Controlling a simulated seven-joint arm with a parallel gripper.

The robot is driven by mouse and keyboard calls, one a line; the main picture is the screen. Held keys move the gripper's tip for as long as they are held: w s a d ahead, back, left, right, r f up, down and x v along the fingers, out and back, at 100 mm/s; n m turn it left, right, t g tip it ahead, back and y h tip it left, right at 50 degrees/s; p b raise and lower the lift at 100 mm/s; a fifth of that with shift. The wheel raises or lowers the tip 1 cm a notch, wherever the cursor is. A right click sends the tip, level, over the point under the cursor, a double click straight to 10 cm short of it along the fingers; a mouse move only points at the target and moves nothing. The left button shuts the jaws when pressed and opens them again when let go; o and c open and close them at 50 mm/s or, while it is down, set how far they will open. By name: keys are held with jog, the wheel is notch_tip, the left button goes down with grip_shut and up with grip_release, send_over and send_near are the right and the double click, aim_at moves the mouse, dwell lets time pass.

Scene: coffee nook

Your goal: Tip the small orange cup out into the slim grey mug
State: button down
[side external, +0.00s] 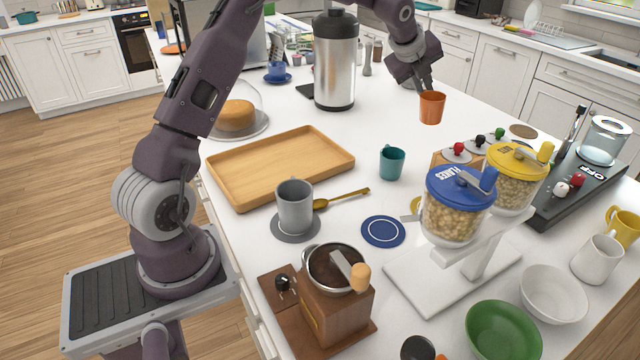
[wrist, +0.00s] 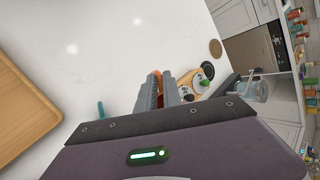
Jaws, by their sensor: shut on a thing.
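The small orange cup (side external: 432,107) is upright at the far right part of the counter. My gripper (side external: 427,86) is shut on its rim from above; I cannot tell whether the cup touches the counter. In the wrist view only a sliver of the orange cup (wrist: 156,74) shows behind the fingers (wrist: 162,88). Its contents are hidden. The slim grey mug (side external: 295,206) stands upright on a grey coaster (side external: 296,236) in front of the wooden tray, well away from my gripper. The inside bottom of the mug is not visible.
Between cup and mug stand a teal mug (side external: 391,162) and a wooden tray (side external: 280,165). A tall steel flask (side external: 335,60) stands behind. Flake dispensers (side external: 455,205) and a grinder (side external: 335,290) are in front. A golden spoon (side external: 342,198) lies beside the grey mug.

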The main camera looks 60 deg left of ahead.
jog(key=s+d+f+n+g+y, duration=0.2)
jog(key=s+d+n+g, duration=0.35)
jog(key=s+n, duration=0.35)
jog(key=s+d+f+n+g+y, duration=0.1)
jog(key=s+d+n+g+y, duration=0.2)
jog(key=s+d+n+g, duration=0.5)
jog(key=s+d+r+n+h, duration=0.3)
jog(key=s+d+n+h, duration=0.15)
jog(key=s+n, duration=0.35)
jog(key=s+d+r+n+h, duration=0.2)
jog(key=s+d+n+h, duration=0.3)
jog(key=n, duration=0.6)
notch_tip(320, 180, down, 9)
jog(key=s+a, duration=0.1)
jog(key=shift+s+a+r+m+t+h, duration=0.35)
jog(key=shift+s+a+h, duration=0.2)
jog(key=shift+a, duration=0.2)
jog(key=shift+s+a+r+m+t+h, duration=0.2)
jog(key=shift+s+a+r+h, duration=0.35)
jog(key=shift+a, duration=0.15)
jog(key=shift+s+a+r+m+t+h, duration=0.3)
jog(key=shift+s+a+h, duration=0.2)
jog(key=shift+a, duration=0.25)
jog(key=shift+r, duration=0.1)
jog(key=shift+s+a+r+t+h, duration=0.15)
jog(key=shift+s+a+t+h, duration=0.15)
jog(key=shift+a+h, duration=0.15)
